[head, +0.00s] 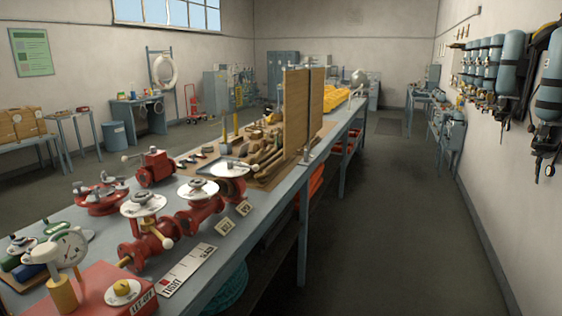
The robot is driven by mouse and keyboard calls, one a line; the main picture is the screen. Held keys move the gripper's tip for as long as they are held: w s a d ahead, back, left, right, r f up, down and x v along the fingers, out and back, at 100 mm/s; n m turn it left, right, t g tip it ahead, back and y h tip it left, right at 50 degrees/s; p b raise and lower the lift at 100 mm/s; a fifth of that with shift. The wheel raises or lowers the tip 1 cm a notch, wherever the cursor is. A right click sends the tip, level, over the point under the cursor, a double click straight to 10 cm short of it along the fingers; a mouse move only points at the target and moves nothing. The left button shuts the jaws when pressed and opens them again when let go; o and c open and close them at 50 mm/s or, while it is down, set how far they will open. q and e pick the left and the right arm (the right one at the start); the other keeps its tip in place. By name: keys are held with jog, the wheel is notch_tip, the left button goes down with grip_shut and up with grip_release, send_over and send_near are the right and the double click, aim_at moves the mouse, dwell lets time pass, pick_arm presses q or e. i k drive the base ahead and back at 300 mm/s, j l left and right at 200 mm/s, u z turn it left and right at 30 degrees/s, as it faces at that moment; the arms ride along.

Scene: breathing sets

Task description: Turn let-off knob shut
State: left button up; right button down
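The let-off knob (122,288) is a small round cream-and-yellow knob on top of a red box (88,297) at the near left end of the long bench. A label reading LET-OFF (143,303) is on the box's side. The knob has a small dark mark on its top, but its exact setting is too small to tell. Neither of my grippers is in view.
Red valves with white discs (144,205) stand on the bench (230,225) beyond the knob. A white sign (187,270) lies beside the red box. An upright wooden panel (305,110) crosses the bench farther back. The floor (400,230) right of the bench is clear.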

aim_at(121, 287)
jog(key=u, duration=1.3)
